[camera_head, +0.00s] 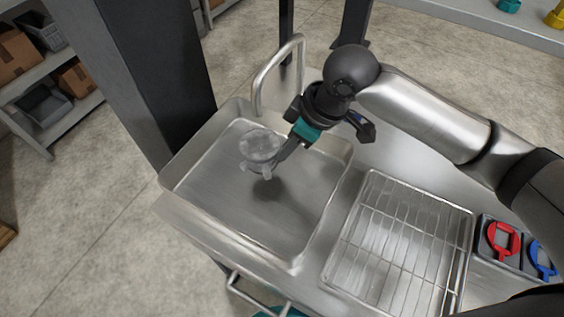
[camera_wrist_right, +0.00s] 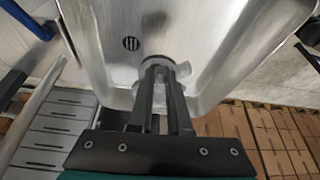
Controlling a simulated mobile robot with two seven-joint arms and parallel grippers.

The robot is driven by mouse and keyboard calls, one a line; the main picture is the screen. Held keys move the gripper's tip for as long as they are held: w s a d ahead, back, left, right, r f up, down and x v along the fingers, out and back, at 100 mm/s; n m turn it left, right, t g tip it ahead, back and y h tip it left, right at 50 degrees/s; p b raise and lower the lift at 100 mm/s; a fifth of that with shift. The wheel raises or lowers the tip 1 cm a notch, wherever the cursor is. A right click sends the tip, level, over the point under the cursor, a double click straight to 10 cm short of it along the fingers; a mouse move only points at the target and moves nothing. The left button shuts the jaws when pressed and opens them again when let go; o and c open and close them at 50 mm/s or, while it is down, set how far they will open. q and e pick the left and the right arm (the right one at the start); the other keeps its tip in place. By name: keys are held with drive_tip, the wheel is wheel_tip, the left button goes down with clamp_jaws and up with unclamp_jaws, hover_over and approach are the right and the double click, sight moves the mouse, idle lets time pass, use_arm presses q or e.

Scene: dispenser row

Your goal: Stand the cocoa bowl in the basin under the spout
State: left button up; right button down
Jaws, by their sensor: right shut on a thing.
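The cocoa bowl (camera_head: 258,143) is a small, clear, greyish vessel. My right gripper (camera_head: 278,163) is shut on it and reaches in from the right. The bowl is over the metal basin (camera_head: 215,205), and a dark shadow lies on the basin floor below. The curved metal spout (camera_head: 279,60) rises at the back of the basin; the bowl shows just below its front end in the picture. In the right wrist view my gripper fingers (camera_wrist_right: 160,72) hide most of the bowl (camera_wrist_right: 184,70). My left gripper is not in view.
A wire rack (camera_head: 400,245) lies right of the basin. Beyond it, a tray holds a red item (camera_head: 501,241) and a blue item (camera_head: 541,259). A dark post (camera_head: 140,75) stands left of the basin. The wrist view shows a drain (camera_wrist_right: 131,43).

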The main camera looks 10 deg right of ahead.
wheel_tip(320, 180, down, 6)
drive_tip(key=shift+r+b, duration=0.15)
drive_tip(key=shift+b, duration=0.3)
drive_tip(key=shift+w, duration=0.1)
drive_tip(key=c, duration=0.9)
unclamp_jaws()
drive_tip(key=shift+o, duration=0.2)
drive_tip(key=p+v, duration=0.2)
drive_tip(key=v, duration=1)
